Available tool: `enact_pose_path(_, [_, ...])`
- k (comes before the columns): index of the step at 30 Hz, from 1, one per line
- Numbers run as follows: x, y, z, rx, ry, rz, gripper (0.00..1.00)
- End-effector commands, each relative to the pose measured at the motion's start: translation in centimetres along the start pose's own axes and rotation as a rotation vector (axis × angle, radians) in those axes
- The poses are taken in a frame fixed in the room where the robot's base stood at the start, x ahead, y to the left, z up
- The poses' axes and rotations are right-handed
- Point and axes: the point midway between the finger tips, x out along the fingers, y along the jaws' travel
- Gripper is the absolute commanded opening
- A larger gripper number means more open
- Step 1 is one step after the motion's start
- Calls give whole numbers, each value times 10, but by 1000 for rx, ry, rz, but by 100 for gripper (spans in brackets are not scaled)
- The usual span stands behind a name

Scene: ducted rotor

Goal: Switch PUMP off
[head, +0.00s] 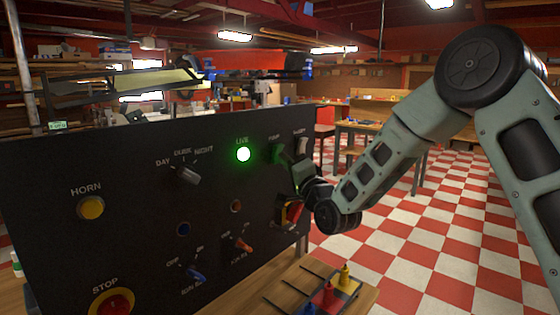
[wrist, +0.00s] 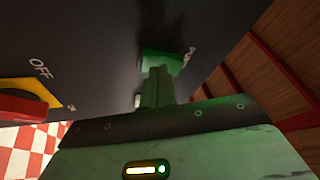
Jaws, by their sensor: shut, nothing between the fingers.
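A black panel (head: 130,200) carries the controls. Below the PUMP label is a green rocker switch (head: 277,154), near the panel's upper right part. In the wrist view a green switch face (wrist: 168,60) lies right at my fingertips, with a label partly hidden beside it. My gripper (head: 294,172) is just below and right of the PUMP switch, close to the panel; its narrow fingers also show in the wrist view (wrist: 157,82). The fingers are shut and empty. Whether they touch the switch, and which way it is tipped, I cannot tell.
A white switch (head: 302,146) sits right of PUMP. A red handle on a yellow plate (head: 293,212) is below my gripper. The green LIVE lamp (head: 243,154) is lit. A DAY/DUSK/NIGHT knob (head: 187,175), HORN button (head: 91,208) and STOP button (head: 113,302) are further left.

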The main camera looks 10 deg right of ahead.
Motion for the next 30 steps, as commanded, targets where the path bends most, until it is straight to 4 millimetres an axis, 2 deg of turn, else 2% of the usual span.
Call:
enact_pose_path(12, [-11, -8, -9, -1, 1, -1, 0])
enact_pose_path(23, [-13, -10, -10, -1, 1, 0, 0])
enact_pose_path(30, [-27, -20, -21, -1, 1, 0, 0])
